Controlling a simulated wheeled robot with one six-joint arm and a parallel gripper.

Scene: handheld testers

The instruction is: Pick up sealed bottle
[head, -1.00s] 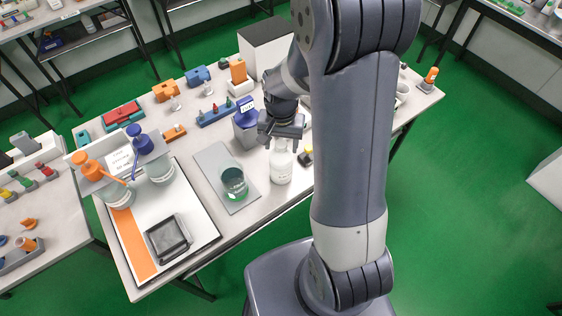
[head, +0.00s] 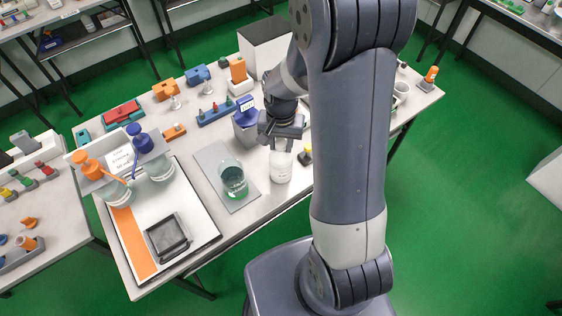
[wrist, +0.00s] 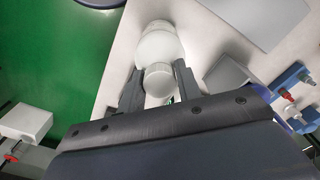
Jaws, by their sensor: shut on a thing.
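The sealed bottle (head: 281,167) is white with a white cap and stands upright near the front edge of the table in the head view. In the wrist view the bottle (wrist: 159,43) shows from above, its ribbed cap (wrist: 158,79) between the fingers. My gripper (head: 282,143) is above the bottle, its fingers shut on the bottle at the cap and neck. The fingers also show in the wrist view (wrist: 158,88), one on each side. I cannot tell whether the bottle's base is clear of the table.
A beaker of greenish liquid (head: 233,182) stands on a grey plate (head: 211,160) left of the bottle. A small black and yellow item (head: 305,156) lies just to the right. A white tray (head: 190,215) is at front left.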

